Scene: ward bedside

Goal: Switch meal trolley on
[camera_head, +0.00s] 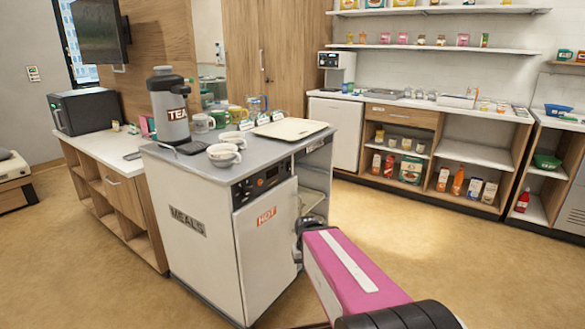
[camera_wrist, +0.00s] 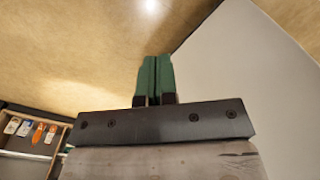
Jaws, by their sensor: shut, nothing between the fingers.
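The meal trolley (camera_head: 199,262) is a white cabinet with a grey top, marked MEALS on one side and HOT on its front door. A dark control panel (camera_head: 262,182) with knobs sits above the HOT door; its switch state is too small to tell. My gripper (camera_head: 298,240) is low in front of the trolley, beside the HOT door's right edge; its tips are mostly hidden in the head view. In the wrist view the green fingers of my gripper (camera_wrist: 155,78) are together and empty. A pale flat panel (camera_wrist: 235,75), which I cannot identify for certain, is right of them.
On the trolley top stand a TEA urn (camera_head: 170,105), white cups (camera_head: 223,154) and a cream tray (camera_head: 291,128). A low cabinet (camera_head: 113,193) with a microwave (camera_head: 89,111) is at left. Counters and shelves (camera_head: 390,110) line the back wall. The floor (camera_head: 400,235) at right is clear.

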